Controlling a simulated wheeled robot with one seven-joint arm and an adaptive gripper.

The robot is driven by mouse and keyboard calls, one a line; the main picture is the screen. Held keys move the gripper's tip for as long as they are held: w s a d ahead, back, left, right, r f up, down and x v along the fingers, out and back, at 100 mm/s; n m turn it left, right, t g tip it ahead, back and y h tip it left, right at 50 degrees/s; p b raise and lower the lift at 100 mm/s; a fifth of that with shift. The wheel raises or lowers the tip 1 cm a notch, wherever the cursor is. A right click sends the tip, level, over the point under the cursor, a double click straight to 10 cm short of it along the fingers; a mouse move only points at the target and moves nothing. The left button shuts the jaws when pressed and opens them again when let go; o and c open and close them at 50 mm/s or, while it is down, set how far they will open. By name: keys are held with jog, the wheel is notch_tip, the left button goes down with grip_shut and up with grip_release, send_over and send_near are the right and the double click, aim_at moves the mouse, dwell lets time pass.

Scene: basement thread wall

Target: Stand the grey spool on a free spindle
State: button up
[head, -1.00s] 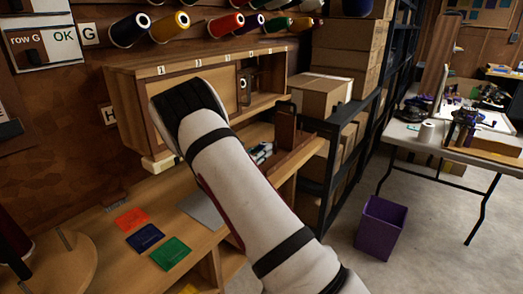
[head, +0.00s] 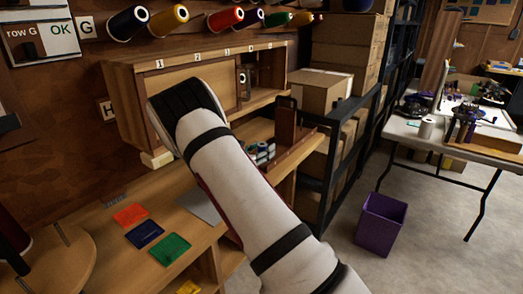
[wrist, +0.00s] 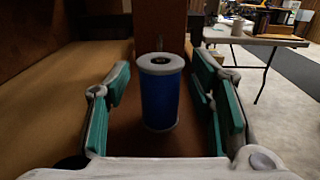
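In the wrist view, a blue spool (wrist: 160,98) with a grey top rim stands upright on a brown wooden surface. My gripper (wrist: 164,100) is open, with its green-padded fingers on either side of it and gaps showing on both sides. A pale grey spool (head: 426,128) stands on the folding table at the right of the head view; a pale spool also shows there in the wrist view (wrist: 238,27). Coloured spools, such as a yellow one (head: 168,19), sit in a row on the wall. My arm hides my gripper in the head view.
A wooden cubby (head: 125,75) with numbered labels hangs above the bench. Orange, blue and green cards (head: 170,249) lie on the bench. A cardboard box (head: 325,92) and dark shelving stand right of my arm. A purple bin (head: 381,222) stands on open floor.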

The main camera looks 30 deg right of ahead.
jog(key=v, duration=1.2)
jog(key=s+r+m+g+y, duration=0.2)
jog(key=s+r+m+g, duration=0.15)
jog(key=s, duration=0.35)
jog(key=s+d+r+m+g+y, duration=0.1)
jog(key=s+r+m+g+y, duration=0.1)
jog(key=s+r+m, duration=0.45)
jog(key=s+r+m+g+y, duration=0.2)
jog(key=s+m+g, duration=0.1)
jog(key=s, duration=0.6)
jog(key=s+a+r+m+t+y, duration=0.1)
jog(key=s+a+m+t+y, duration=0.1)
jog(key=s+a+m+y, duration=0.6)
jog(key=s+a+r+m+t+y, duration=0.1)
jog(key=s+a+t+y, duration=0.15)
jog(key=s+a, duration=0.95)
notch_tip(320, 180, up, 17)
jog(key=s+d+t+p, duration=0.2)
jog(key=d+p, duration=0.1)
jog(key=p, duration=1.3)
jog(key=shift+s, duration=0.2)
jog(key=shift+a+r+y, duration=0.1)
jog(key=shift+y, duration=0.15)
